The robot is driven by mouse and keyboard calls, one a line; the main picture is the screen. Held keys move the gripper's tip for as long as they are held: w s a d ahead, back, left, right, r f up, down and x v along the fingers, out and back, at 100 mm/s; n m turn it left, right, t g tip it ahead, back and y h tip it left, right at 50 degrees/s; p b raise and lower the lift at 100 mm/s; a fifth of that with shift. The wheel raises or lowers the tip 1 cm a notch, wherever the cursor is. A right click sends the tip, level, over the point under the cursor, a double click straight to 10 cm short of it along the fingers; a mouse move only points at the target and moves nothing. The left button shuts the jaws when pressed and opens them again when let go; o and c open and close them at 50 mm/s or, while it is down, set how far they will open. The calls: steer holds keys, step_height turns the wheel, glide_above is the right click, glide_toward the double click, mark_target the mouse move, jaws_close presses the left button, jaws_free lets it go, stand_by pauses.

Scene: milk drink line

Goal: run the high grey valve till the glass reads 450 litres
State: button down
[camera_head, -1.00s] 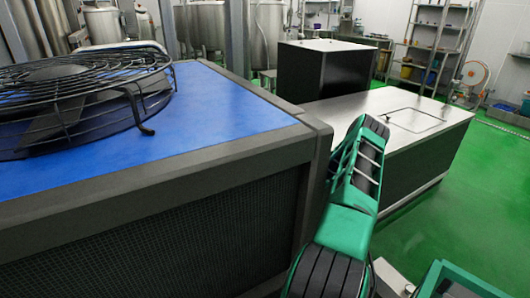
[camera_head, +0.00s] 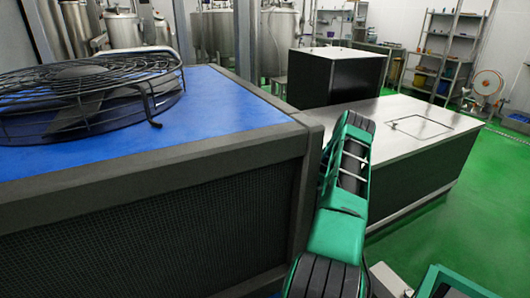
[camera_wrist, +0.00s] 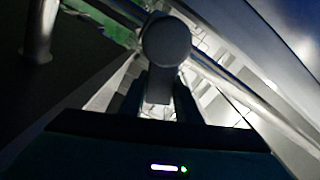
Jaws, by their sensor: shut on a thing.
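In the wrist view, a grey valve handle (camera_wrist: 167,42) with a rounded end and a narrower stem fills the upper middle. My gripper (camera_wrist: 158,92) is shut on it, with one dark finger on each side of the stem. The valve body behind the handle is hidden or too dark to tell. In the head view my green and black arm reaches away past the corner of the blue-topped unit, and my gripper is out of sight there. The glass and its litre reading show in neither view.
A large blue-topped unit (camera_head: 225,118) with a black wire fan guard (camera_head: 90,88) stands close on the left. A steel-topped counter (camera_head: 395,112) and a dark cabinet (camera_head: 333,78) stand beyond. Steel tanks (camera_head: 212,35) are at the back. Green floor is open at right.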

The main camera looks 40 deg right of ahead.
steer(key=shift+a+n, duration=0.2)
steer(key=shift+n, duration=0.3)
steer(key=c, duration=1.3)
jaws_free()
steer(key=shift+c, duration=0.2)
steer(key=shift+r, duration=0.1)
steer(key=v, duration=1)
steer(key=shift+s, duration=0.35)
